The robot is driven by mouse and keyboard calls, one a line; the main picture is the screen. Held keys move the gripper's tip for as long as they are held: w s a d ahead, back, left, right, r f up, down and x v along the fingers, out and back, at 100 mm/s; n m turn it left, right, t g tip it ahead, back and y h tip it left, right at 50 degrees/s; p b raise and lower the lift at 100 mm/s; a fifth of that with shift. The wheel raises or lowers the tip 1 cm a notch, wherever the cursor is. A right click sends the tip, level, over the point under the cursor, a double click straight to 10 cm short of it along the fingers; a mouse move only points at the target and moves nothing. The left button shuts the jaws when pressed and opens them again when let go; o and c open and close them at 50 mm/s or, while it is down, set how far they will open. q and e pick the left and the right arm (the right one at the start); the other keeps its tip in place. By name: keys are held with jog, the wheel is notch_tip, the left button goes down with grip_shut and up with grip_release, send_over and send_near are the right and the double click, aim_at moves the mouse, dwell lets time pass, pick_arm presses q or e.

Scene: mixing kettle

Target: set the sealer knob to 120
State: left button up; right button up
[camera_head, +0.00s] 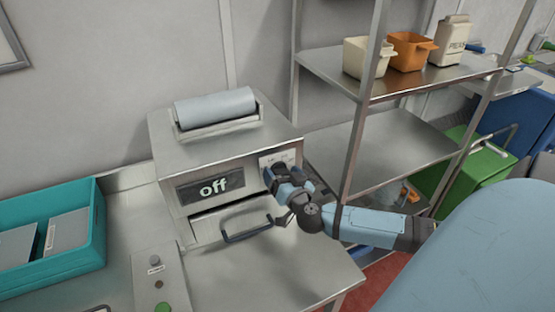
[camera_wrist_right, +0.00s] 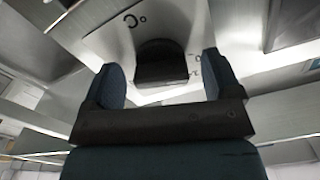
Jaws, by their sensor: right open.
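The sealer (camera_head: 222,165) is a steel box on the counter with a grey roll on top. Its display (camera_head: 213,187) reads "off". The dark sealer knob (camera_wrist_right: 161,62) shows in the right wrist view, on a pale dial plate marked "°C". In the head view the knob is hidden behind my right gripper (camera_head: 272,176), which is at the right part of the sealer's front. In the right wrist view my right gripper (camera_wrist_right: 166,84) is open, with one finger on each side of the knob. I cannot tell whether the fingers touch it. My left gripper is not in view.
A black handle (camera_head: 247,232) sticks out below the display. A steel shelf rack (camera_head: 395,150) stands close on the right, with bins and a carton on top. A teal crate (camera_head: 98,238) and a button panel (camera_head: 158,285) are on the left.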

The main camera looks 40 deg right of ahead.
jog(key=v, duration=0.7)
dwell(0.6)
